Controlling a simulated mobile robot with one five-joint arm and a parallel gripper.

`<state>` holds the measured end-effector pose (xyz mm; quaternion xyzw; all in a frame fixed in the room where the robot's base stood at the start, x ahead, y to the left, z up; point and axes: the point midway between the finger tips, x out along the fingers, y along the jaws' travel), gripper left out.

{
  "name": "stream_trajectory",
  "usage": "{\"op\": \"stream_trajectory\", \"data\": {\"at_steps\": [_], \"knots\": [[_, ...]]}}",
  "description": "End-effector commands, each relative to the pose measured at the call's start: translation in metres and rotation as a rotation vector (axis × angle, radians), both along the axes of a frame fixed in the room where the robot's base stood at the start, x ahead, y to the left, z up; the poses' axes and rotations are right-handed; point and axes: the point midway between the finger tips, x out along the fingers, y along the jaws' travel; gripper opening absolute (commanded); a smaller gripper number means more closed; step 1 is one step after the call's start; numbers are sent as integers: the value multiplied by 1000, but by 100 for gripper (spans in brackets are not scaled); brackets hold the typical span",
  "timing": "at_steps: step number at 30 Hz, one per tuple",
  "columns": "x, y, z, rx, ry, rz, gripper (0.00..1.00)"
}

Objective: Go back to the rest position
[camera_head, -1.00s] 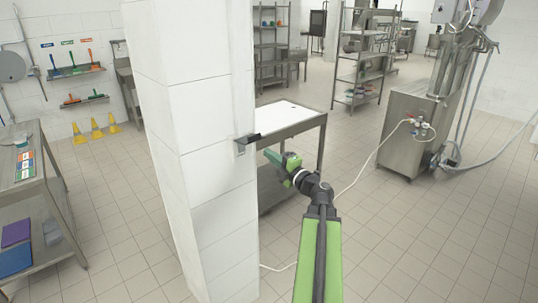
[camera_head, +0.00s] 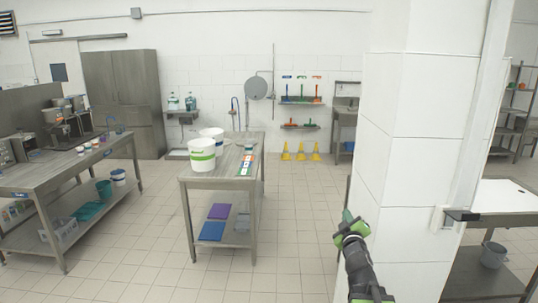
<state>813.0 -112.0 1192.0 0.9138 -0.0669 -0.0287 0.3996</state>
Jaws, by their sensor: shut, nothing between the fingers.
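My gripper (camera_head: 347,217) is at the lower right of the head view, at the end of my green and black arm. It appears in front of the white tiled pillar's left edge, and it holds nothing that I can see. Its fingers are small and seen from behind, shut together. I cannot tell how far it is from the pillar.
The white tiled pillar (camera_head: 412,150) stands close on the right. A steel table (camera_head: 200,178) with white buckets (camera_head: 201,155) stands left of centre. A longer bench (camera_head: 45,178) is at far left. Yellow cones (camera_head: 301,151) stand by the back wall. The floor between table and pillar is clear.

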Motion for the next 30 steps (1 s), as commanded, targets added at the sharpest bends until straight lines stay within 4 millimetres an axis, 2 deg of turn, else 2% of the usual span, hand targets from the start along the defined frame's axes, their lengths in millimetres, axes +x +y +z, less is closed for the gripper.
{"op": "stream_trajectory", "data": {"at_steps": [1, 2, 3, 5, 6, 8, 9, 11, 12, 15, 18, 30], "knots": [[-2, 18, -29, 110, 106, -51, 0], [-7, 25, -50, 178, 181, -89, 0], [-16, 36, -79, 264, 289, -135, 0], [-38, 52, -122, 384, 466, -203, 0], [-58, 62, -149, 455, 588, -249, 0], [-93, 74, -184, 554, 773, -317, 0], [-118, 80, -203, 611, 891, -361, 0], [-154, 93, -222, 676, 1055, -411, 0], [-176, 101, -229, 706, 1151, -436, 0], [-216, 114, -237, 744, 1325, -484, 0], [-235, 115, -238, 744, 1404, -518, 0], [-239, 114, -238, 743, 1415, -531, 0]]}}
